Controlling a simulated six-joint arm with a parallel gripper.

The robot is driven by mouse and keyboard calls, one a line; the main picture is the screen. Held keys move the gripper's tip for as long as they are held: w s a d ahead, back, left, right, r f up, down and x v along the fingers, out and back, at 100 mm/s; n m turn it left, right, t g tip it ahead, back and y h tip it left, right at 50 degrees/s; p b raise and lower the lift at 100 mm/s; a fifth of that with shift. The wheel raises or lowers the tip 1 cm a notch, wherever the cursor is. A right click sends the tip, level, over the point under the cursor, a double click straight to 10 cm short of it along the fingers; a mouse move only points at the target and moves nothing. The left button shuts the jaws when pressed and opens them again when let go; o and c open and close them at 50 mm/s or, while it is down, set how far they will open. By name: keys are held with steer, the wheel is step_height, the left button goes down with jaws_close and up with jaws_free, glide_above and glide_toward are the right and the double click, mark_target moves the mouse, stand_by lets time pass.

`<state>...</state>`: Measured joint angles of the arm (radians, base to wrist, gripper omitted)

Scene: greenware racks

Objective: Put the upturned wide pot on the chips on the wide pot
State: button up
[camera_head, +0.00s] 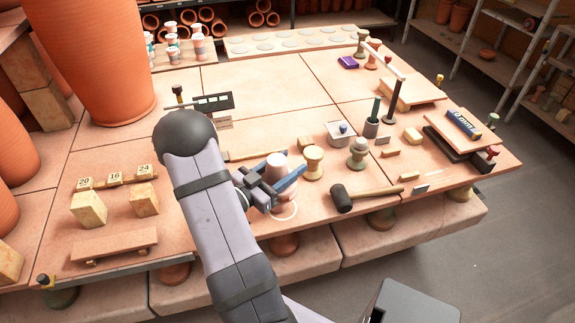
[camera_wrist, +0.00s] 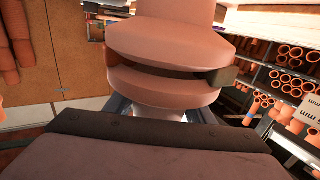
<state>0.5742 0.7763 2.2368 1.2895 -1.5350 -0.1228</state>
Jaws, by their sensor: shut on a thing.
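The upturned wide pot (camera_head: 274,166), pinkish clay, is between the blue fingers of my gripper (camera_head: 280,182) in the head view. In the wrist view the upturned wide pot (camera_wrist: 165,42) flares downward to its rim. Below it is a second wide pink rim, seemingly the wide pot (camera_wrist: 160,90), with a dark gap between the two. A dark finger pad of my gripper (camera_wrist: 220,76) is at the right, level with the gap. My gripper is shut on the upturned pot. No chips can be made out; the gap is in shadow.
A tan spool-shaped piece (camera_head: 313,162) stands close right of my gripper, with a grey-green one (camera_head: 358,153) beyond. A mallet (camera_head: 343,198) lies front right. Wooden blocks (camera_head: 145,200) stand left. A large terracotta pot (camera_head: 105,70) stands back left. The middle table is mostly clear.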

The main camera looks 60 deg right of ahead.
mark_target(268, 179)
steer(key=shift+f, duration=0.1)
steer(key=o, duration=1.4)
steer(key=shift+a, duration=0.1)
steer(key=b+v, duration=0.1)
steer(key=v, duration=1.1)
